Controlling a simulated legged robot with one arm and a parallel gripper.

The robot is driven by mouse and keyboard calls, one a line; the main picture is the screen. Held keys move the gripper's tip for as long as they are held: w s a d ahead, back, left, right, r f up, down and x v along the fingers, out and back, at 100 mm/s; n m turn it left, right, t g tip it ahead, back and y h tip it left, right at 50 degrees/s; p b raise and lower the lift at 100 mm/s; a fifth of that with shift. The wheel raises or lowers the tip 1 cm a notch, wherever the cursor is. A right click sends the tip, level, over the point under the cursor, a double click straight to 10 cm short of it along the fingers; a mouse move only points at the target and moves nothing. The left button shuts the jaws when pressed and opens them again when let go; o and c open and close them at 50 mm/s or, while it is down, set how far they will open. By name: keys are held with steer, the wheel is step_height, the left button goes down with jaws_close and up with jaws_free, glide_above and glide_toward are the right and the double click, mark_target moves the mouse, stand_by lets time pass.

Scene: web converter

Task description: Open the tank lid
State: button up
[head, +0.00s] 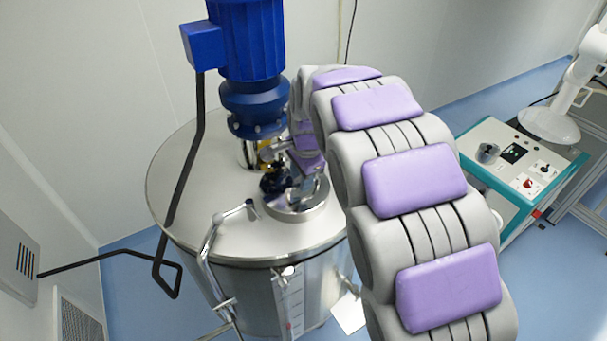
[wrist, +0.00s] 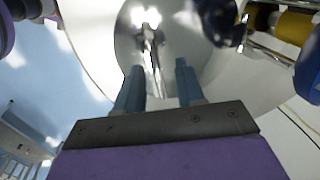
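The steel tank (head: 180,215) stands left of centre in the head view. Its small round shiny lid (head: 297,205) looks closed, lying flat on the tank top. In the wrist view the lid (wrist: 190,55) fills the upper middle, with a bright bar-like handle (wrist: 151,45) on it. My gripper (wrist: 158,73) is open, its two blue-grey fingers apart and pointing at the lid. The handle shows between the fingertips, with no clear contact. In the head view my arm's padded links hide much of the gripper. A dark knob (wrist: 216,18) sits at the lid's edge.
A blue motor (head: 250,40) rises from the tank top beside the lid. A bent black rod (head: 185,180) and a curved metal pipe (head: 212,245) stand at the tank's left and front. A control panel (head: 520,160) is at the right. Blue floor shows around the tank.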

steer(key=shift+f, duration=0.2)
steer(key=shift+d, duration=0.45)
steer(key=shift+c, duration=1.4)
steer(key=shift+a, duration=0.2)
jaws_close()
